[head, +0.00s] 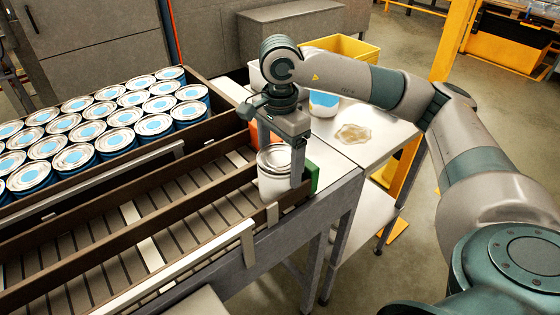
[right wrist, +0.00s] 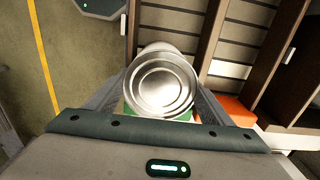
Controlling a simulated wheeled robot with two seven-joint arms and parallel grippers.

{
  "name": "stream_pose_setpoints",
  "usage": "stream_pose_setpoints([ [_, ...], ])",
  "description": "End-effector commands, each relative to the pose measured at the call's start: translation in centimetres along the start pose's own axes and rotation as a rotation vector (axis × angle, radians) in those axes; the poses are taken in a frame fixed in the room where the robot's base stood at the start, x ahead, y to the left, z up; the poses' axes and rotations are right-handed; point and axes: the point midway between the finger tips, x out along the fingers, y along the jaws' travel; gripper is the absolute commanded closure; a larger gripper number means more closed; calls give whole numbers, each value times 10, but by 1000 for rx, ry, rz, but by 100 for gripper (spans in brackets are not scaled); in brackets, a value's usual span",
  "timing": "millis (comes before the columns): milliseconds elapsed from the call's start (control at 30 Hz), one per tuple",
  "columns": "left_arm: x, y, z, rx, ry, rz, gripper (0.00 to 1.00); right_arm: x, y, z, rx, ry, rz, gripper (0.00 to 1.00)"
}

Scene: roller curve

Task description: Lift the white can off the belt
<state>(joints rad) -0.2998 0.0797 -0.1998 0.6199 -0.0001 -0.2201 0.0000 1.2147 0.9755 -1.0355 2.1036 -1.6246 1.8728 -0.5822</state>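The white can (head: 272,180) with a bare metal lid is upright at the right end of the roller belt (head: 180,200). My left gripper is not in view.
A green block (head: 312,177) and an orange piece (head: 238,135) are close to the can. Several blue-labelled cans (head: 120,116) stand in rows behind the belt. A white table (head: 375,152) with a brown patch and a yellow crate (head: 345,48) are beyond. Brown side rails (head: 100,185) border the belt.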

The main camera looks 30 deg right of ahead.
Motion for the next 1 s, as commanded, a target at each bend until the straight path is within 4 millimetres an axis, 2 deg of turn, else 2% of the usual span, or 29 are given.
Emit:
stream_pose_setpoints([
  [267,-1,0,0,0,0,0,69,-3,0,0,0,0,-1,54],
  [1000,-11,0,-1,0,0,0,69,-28,0,0,0,0,-2,54],
])
